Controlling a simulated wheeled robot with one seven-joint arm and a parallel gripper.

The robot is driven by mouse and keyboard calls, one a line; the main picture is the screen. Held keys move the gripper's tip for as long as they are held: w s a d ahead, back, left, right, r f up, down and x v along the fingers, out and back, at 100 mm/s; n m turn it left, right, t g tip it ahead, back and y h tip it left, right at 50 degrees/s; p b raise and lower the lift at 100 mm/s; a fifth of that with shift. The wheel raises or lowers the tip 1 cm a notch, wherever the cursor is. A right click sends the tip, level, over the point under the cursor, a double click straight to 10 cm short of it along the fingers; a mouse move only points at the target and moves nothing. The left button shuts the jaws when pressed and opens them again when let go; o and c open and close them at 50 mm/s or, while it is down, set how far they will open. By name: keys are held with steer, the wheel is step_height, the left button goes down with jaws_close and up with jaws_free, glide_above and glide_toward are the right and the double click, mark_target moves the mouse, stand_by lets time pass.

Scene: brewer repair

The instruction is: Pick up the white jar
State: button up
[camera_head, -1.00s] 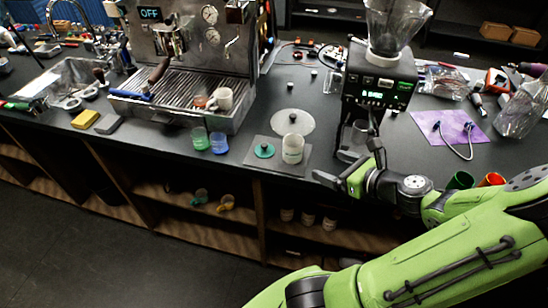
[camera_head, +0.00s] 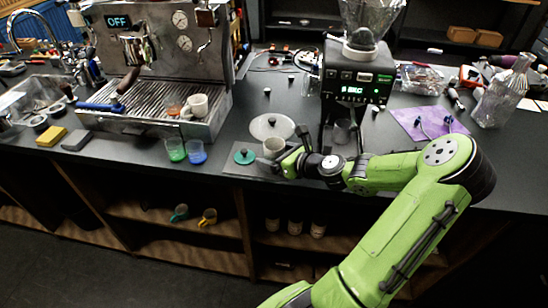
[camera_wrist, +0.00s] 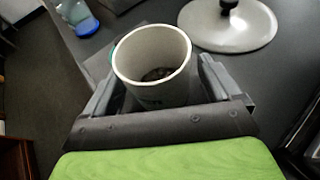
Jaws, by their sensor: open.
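The white jar (camera_head: 273,147) stands upright on a dark mat (camera_head: 231,167) near the counter's front edge. It also shows in the wrist view (camera_wrist: 138,78), open at the top, with something dark at its bottom. My gripper (camera_head: 283,163) is open at the jar. In the wrist view the two fingers of my gripper (camera_wrist: 160,80) lie on either side of the jar's body. I cannot tell whether either finger touches it. The jar's lower part is partly hidden by my gripper.
Green (camera_head: 175,149) and blue (camera_head: 196,152) cups stand further left. The coffee grinder (camera_head: 357,85) stands close on the right, the espresso machine (camera_head: 165,60) at back left.

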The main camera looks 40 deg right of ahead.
steer(key=shift+s+r, duration=0.1)
steer(key=shift+c, duration=0.4)
steer(key=shift+r, duration=0.1)
steer(key=c, duration=1.1)
